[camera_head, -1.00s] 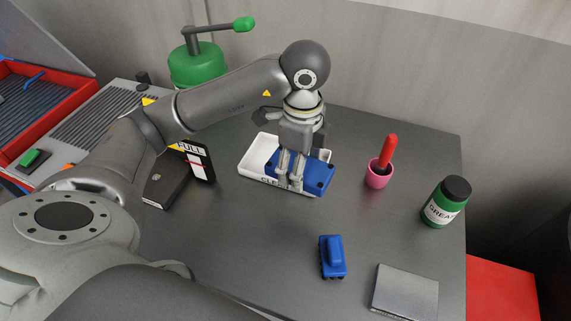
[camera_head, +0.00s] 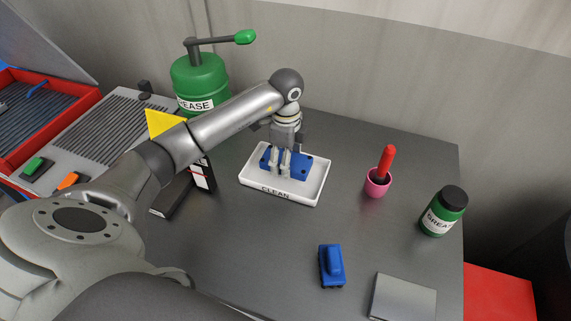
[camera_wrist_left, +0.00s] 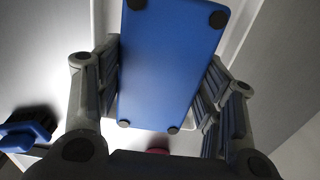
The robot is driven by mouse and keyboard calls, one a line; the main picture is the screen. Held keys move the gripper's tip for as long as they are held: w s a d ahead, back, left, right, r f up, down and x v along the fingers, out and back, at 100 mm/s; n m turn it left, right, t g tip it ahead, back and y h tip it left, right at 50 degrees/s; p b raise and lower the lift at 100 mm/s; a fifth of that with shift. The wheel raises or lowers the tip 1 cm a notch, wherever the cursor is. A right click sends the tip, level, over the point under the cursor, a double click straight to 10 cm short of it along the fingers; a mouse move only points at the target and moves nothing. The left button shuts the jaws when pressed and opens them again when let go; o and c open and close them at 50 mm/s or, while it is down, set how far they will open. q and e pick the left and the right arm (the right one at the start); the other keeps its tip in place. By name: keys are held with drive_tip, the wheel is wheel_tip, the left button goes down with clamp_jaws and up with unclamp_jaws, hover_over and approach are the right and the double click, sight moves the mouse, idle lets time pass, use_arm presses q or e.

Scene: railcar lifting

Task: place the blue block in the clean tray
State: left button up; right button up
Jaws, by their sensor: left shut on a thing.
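The blue block (camera_head: 303,166) is a flat blue slab with dark round spots at its corners. My left gripper (camera_head: 281,168) is shut on it, with the fingers along its long sides in the left wrist view (camera_wrist_left: 160,105). The block also fills the middle of that view (camera_wrist_left: 172,62). In the head view the block is within the outline of the white clean tray (camera_head: 262,188), towards its back. I cannot tell whether it touches the tray floor. My right gripper is not in view.
A smaller blue piece (camera_head: 331,265) lies on the grey table, near a metal plate (camera_head: 402,297). A pink cup (camera_head: 377,184) with a red-handled tool and a green grease jar (camera_head: 443,211) stand to the right. A green grease pump (camera_head: 200,85) stands behind my left arm.

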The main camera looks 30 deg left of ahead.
use_arm(q)
drive_tip(key=f, duration=0.1)
drive_tip(key=f+p, duration=0.1)
drive_tip(key=f, duration=0.1)
drive_tip(key=shift+w+a+p, duration=0.15)
drive_tip(key=shift+a+p, duration=0.05)
drive_tip(key=shift+p, duration=0.1)
drive_tip(key=shift+f, duration=0.3)
drive_tip(key=shift+f, duration=0.2)
drive_tip(key=o, duration=1.2)
drive_tip(key=shift+o, duration=0.2)
